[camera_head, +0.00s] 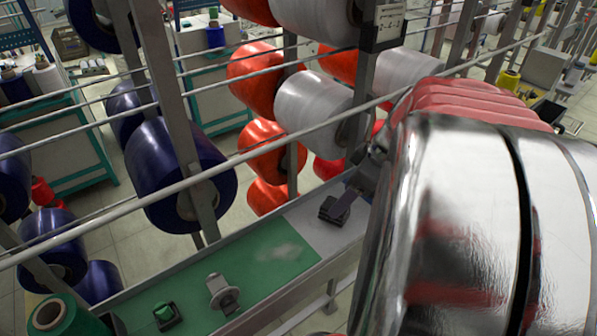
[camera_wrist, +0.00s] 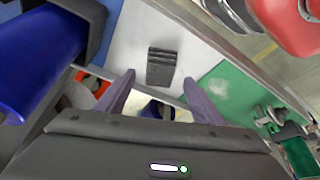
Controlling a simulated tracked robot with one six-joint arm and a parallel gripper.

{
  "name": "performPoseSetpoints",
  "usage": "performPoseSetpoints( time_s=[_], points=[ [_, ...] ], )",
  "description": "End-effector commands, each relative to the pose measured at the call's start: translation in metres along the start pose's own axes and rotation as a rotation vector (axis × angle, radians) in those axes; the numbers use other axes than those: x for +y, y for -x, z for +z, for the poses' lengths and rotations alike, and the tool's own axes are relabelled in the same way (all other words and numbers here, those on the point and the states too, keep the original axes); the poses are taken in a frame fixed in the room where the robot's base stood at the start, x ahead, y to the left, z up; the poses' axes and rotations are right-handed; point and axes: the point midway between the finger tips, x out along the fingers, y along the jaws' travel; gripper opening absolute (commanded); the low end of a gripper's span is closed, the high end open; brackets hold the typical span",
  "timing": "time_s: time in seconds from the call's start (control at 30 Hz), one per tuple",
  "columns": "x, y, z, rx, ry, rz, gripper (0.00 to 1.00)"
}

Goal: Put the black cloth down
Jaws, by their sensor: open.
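The black cloth (camera_head: 330,213) is a small dark folded stack on the pale section of the narrow bench, near the edge of the green surface. In the wrist view the cloth (camera_wrist: 161,62) lies flat on the white surface, its layered folds showing. My gripper (camera_wrist: 159,78) is open, with its two purple-grey fingers spread apart. The cloth appears beyond and between the fingertips, with no finger seen touching it. In the head view my gripper (camera_head: 352,193) is just above and right of the cloth, partly hidden by my shiny arm.
The green surface (camera_head: 215,277) carries a metal fitting (camera_head: 222,293) and a green-topped box (camera_head: 165,313). Rails and posts (camera_head: 175,95) stand close by, holding blue spools (camera_head: 170,165), orange spools (camera_head: 258,75) and white spools (camera_head: 310,103). Part of the green surface beside the cloth is bare.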

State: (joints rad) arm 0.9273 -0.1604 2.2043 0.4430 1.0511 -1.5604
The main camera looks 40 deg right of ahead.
Motion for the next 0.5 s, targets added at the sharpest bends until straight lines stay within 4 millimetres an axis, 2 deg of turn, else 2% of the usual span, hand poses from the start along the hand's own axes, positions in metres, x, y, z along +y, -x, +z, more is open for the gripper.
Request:
performPoseSetpoints(
  time_s=[0.1, 0.3, 0.5],
  points=[
    [0.001, 0.022, 0.000, 0.001, 0.000, 0.005, 0.62],
    [0.001, 0.052, 0.000, 0.001, 0.000, 0.003, 0.62],
    [0.000, 0.065, 0.000, 0.000, 0.001, 0.001, 0.62]
  ],
)
